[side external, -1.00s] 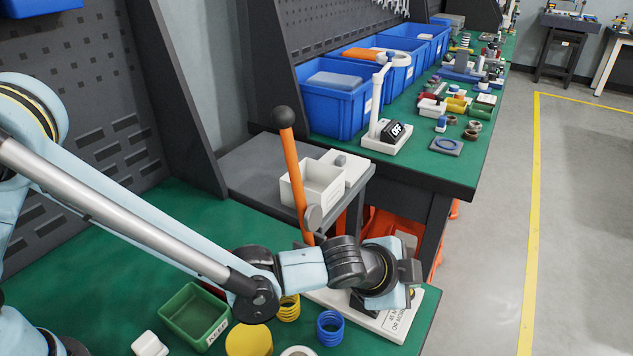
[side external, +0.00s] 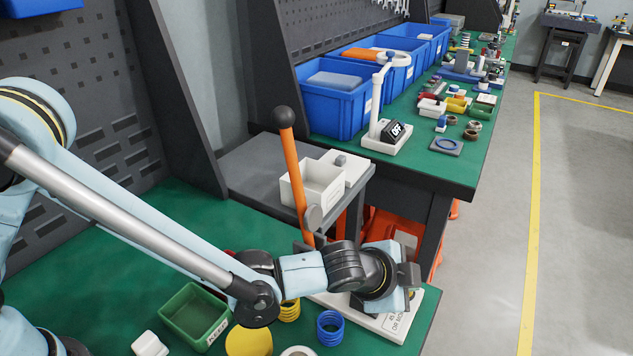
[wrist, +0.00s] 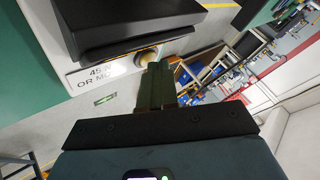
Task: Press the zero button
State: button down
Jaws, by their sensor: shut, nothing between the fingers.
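A tester with a white base (side external: 398,322) and an orange lever (side external: 293,175) stands at the bench's right end, partly hidden behind my arm. In the wrist view its white base (wrist: 75,72) carries a printed label and a black block (wrist: 130,22). A round yellowish, button-like part (wrist: 147,56) sits beside the block; I cannot read any zero marking on it. My gripper (wrist: 155,72) is shut and empty, its fingertips close to this round part. I cannot tell whether they touch. In the side view my gripper (side external: 409,275) is over the base's right end.
A green tray (side external: 180,325), a yellow disc (side external: 249,343), yellow rings (side external: 290,311) and blue rings (side external: 330,326) lie left of the base. A white bin (side external: 322,187) stands on a grey shelf behind the lever. Open floor lies to the right.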

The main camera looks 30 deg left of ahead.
jog(key=shift+r, duration=0.1)
dwell(0.4)
jog(key=shift+r, duration=0.65)
jog(key=shift+r, duration=0.1)
jog(key=shift+r, duration=2.4)
